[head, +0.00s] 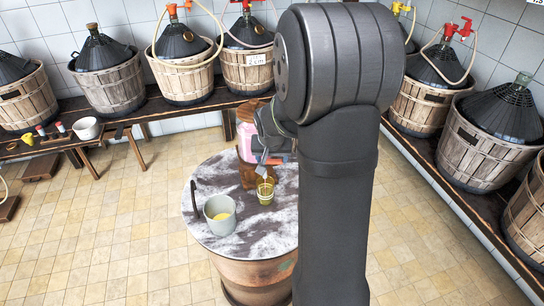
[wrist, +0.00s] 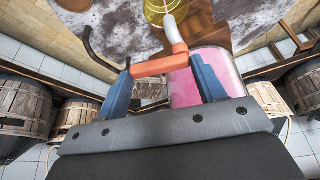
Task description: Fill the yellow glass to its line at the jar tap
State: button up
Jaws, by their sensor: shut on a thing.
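The yellow glass (head: 265,191) stands on the round table below a tap spout; in the wrist view it is cut by the top edge (wrist: 152,14). A pale pink streak shows between spout and glass; I cannot read the level or the line. The jar (wrist: 232,62) holds pink liquid. In the head view the jar (head: 244,150) sits on a wooden stand, partly behind my arm. My gripper (wrist: 165,85) has its blue fingers either side of the orange-red tap piece (wrist: 153,66), shut on it. In the head view my gripper is largely hidden.
A grey bucket (head: 219,213) with something yellow inside stands on the marbled tabletop (head: 245,242), left of the glass. A bent black rod (wrist: 94,52) shows near the left finger. Basketed demijohns (head: 180,70) line the wall benches. Tiled floor is open around the table.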

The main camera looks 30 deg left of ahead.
dwell(0.3)
jog(key=o, duration=1)
jog(key=v, duration=1.7)
jog(key=shift+s, duration=0.25)
jog(key=shift+d+r, duration=0.1)
jog(key=shift+r, duration=0.05)
